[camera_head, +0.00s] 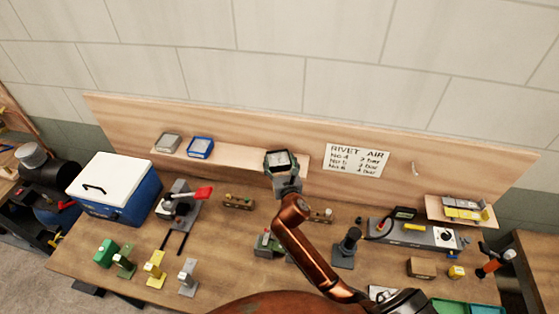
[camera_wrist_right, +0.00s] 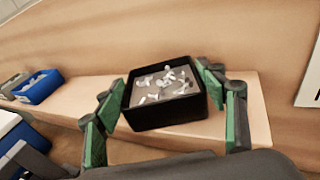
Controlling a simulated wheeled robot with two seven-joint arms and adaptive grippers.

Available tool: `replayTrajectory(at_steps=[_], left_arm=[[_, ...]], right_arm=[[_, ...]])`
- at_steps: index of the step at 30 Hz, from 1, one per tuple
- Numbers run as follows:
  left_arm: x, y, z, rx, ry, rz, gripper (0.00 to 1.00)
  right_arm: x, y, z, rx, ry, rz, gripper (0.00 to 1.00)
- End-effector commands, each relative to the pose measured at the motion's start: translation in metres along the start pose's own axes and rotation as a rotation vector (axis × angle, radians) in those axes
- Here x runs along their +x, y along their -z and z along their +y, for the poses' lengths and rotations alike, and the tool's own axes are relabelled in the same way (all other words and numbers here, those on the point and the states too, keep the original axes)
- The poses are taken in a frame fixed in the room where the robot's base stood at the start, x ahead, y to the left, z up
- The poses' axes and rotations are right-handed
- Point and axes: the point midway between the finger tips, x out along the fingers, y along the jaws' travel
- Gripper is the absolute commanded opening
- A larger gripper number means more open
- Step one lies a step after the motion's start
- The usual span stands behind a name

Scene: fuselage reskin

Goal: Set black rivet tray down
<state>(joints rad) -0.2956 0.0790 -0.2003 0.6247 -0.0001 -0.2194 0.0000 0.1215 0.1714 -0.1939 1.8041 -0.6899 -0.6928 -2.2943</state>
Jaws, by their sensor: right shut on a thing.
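The black rivet tray (camera_wrist_right: 166,115) is a small open box with several pale rivets inside. In the head view the tray (camera_head: 280,153) is at the right end of the wooden wall shelf (camera_head: 240,160). My right gripper (camera_wrist_right: 160,86) is shut on it, with green-padded fingers at its left and right sides. The gripper (camera_head: 281,165) reaches it from the front. The tray looks nearly level, over or on the shelf (camera_wrist_right: 252,108); I cannot tell whether its base touches. My left gripper is not in view.
A grey tray (camera_head: 168,142) and a blue tray (camera_head: 200,148) stand on the shelf's left part; bare shelf lies between the blue and black trays. A rivet sign (camera_head: 357,160) hangs to the right. The workbench (camera_head: 215,255) below holds tools and a blue-and-white cooler (camera_head: 115,187).

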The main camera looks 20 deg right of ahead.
Motion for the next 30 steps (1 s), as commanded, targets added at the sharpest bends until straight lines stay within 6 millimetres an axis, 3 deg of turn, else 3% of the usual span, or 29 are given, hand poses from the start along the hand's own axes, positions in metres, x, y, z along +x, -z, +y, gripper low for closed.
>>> replayTrajectory(at_steps=[1,2,10,22,30], left_arm=[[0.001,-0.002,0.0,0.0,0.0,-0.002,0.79],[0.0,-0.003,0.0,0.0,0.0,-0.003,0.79],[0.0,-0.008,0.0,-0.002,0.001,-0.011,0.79],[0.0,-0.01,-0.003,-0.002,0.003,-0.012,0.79],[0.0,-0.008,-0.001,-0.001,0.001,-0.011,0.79]], right_arm=[[0.0,0.001,0.0,-0.001,0.0,-0.001,0.3],[0.0,0.0,0.0,0.0,-0.001,-0.002,0.67],[0.0,0.0,0.0,0.0,0.0,-0.001,0.85],[-0.009,0.002,0.0,-0.001,-0.001,0.001,0.85],[-0.06,0.001,0.0,-0.001,-0.002,0.001,0.85]])
